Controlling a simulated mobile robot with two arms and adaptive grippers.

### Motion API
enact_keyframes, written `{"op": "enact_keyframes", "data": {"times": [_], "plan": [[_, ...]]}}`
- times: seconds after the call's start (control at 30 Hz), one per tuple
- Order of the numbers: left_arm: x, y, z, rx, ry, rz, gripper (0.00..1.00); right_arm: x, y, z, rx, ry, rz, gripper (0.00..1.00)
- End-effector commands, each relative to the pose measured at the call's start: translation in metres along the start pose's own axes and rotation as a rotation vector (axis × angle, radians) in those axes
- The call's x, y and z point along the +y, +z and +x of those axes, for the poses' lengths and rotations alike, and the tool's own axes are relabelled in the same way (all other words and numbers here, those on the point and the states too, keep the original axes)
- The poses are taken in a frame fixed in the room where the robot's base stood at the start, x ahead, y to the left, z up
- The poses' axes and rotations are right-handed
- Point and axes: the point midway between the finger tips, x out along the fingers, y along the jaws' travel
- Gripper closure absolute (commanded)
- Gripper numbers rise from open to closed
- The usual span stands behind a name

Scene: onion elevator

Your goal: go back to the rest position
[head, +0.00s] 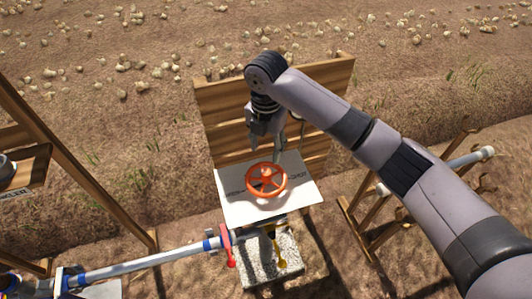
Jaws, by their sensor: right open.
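My right arm comes in from the right and bends down over the wooden backboard (220,105). My right gripper (268,146) points down just behind an orange-red handwheel (266,193). It is open, and I see nothing held in it. Its fingertips are small and partly merge with a grey post beside them, so I cannot tell whether they touch anything. The handwheel sits over a pale lettered panel (298,185). My left gripper is not in view.
Below the panel are a grey pipe (150,261) with blue bands, a red lever (227,246), a yellow lever (278,252) and a concrete block (262,272). Wooden frames stand at left (75,165) and right (365,225). Bare soil with scattered onions (125,66) lies behind.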

Motion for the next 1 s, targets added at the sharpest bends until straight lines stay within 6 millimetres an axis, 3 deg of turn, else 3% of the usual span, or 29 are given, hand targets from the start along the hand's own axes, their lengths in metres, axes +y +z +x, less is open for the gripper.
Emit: {"op": "enact_keyframes", "data": {"times": [0.57, 0.67, 0.77, 1.0], "plan": [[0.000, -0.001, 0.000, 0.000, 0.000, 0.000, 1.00, 0.000, -0.002, 0.001, 0.004, 0.004, 0.005, 0.54], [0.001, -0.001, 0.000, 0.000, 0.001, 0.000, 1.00, 0.001, -0.015, 0.012, 0.025, 0.029, 0.049, 0.54], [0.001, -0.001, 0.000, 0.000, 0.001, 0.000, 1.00, 0.001, -0.041, 0.033, 0.067, 0.084, 0.164, 0.54], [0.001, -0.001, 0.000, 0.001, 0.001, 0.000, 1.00, -0.021, -0.099, 0.075, 0.207, 0.245, 0.685, 0.54]]}}
